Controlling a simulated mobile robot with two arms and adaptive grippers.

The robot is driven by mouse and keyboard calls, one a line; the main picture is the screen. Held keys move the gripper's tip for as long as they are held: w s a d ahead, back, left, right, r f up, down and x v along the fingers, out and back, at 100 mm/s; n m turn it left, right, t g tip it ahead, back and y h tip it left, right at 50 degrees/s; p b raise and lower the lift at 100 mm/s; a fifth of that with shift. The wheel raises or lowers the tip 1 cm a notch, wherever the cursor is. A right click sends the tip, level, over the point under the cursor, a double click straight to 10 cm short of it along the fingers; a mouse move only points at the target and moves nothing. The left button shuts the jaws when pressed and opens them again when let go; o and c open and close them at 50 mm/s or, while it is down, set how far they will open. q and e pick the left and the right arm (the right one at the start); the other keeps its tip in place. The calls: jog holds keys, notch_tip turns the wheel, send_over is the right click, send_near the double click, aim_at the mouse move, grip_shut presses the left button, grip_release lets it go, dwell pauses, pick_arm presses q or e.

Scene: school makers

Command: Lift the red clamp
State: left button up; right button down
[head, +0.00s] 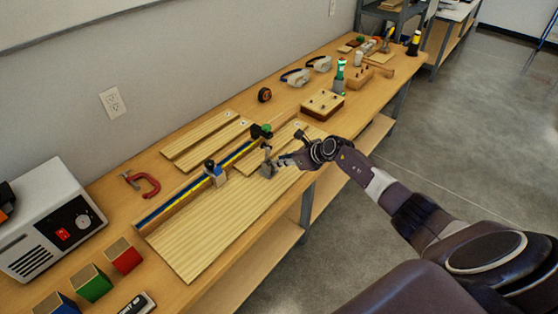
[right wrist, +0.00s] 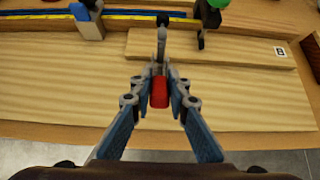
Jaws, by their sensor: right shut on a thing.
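My right gripper (head: 284,161) is over the front long board, at the right of the head view. In the right wrist view, it (right wrist: 160,92) is shut on a red piece (right wrist: 159,94) with a grey metal bar beyond it. This looks like the handle of a red clamp. The clamp's grey metal part (head: 268,166) shows in the head view above or on the board; I cannot tell if it touches. A separate red C-shaped clamp (head: 146,185) lies on the bench at the left. My left gripper is not in view.
A blue clamp (head: 214,174) and a green-topped clamp (head: 265,131) stand along the blue and yellow rail (head: 178,202). Wooden boards (head: 215,230) lie around it. Coloured blocks and a white box (head: 45,225) are at the left. A drilled block (head: 322,105) is farther right.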

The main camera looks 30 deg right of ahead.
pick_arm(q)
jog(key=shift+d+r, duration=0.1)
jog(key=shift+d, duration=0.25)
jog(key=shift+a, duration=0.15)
pick_arm(e)
jog(key=c, duration=1.8)
grip_release()
jog(key=shift+w, duration=0.1)
jog(key=shift+c, duration=0.2)
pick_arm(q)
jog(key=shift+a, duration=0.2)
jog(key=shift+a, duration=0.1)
